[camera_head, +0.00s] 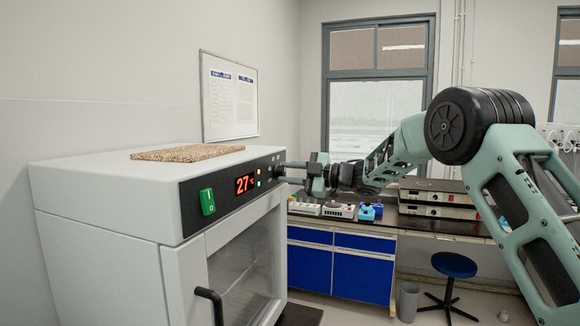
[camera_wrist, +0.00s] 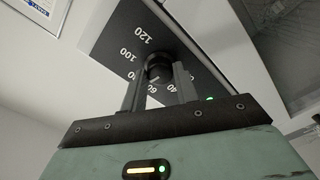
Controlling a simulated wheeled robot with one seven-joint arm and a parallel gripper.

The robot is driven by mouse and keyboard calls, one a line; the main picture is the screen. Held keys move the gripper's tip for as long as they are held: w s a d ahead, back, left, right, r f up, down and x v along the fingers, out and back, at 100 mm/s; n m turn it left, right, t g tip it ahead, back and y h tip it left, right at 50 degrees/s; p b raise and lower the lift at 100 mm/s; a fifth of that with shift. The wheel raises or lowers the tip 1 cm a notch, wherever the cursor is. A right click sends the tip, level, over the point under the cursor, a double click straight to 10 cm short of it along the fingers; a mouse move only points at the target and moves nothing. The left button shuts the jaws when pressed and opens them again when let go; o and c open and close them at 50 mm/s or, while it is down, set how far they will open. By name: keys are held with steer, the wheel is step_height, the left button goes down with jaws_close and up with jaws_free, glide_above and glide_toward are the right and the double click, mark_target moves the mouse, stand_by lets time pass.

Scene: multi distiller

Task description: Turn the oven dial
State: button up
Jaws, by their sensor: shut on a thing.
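The oven (camera_head: 110,195) is a white box with a black control panel on the left in the head view. Its panel has a green switch (camera_head: 208,202) and a red display (camera_head: 245,184) reading about 27. The oven dial (camera_wrist: 158,68) is a black knob with white numbers around it in the wrist view. My gripper (camera_wrist: 160,82) is shut on the dial, one finger on each side. In the head view my gripper (camera_head: 293,167) reaches the panel's right end, and the dial itself is hard to make out there.
The oven door has a dark handle (camera_head: 210,303) below the panel. A brown board (camera_head: 187,152) lies on the oven top. Behind my arm is a bench with blue drawers (camera_head: 335,270) and small instruments (camera_head: 340,211). A blue stool (camera_head: 453,266) stands on the floor at right.

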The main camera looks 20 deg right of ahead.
steer(key=m+p, duration=0.4)
steer(key=m, duration=0.1)
steer(key=shift+r+m, duration=0.1)
steer(key=shift+m, duration=0.3)
steer(key=m+p, duration=0.4)
steer(key=m, duration=0.1)
steer(key=shift+f, duration=0.25)
steer(key=o, duration=1)
steer(key=shift+c, duration=0.2)
steer(key=shift+d, duration=0.1)
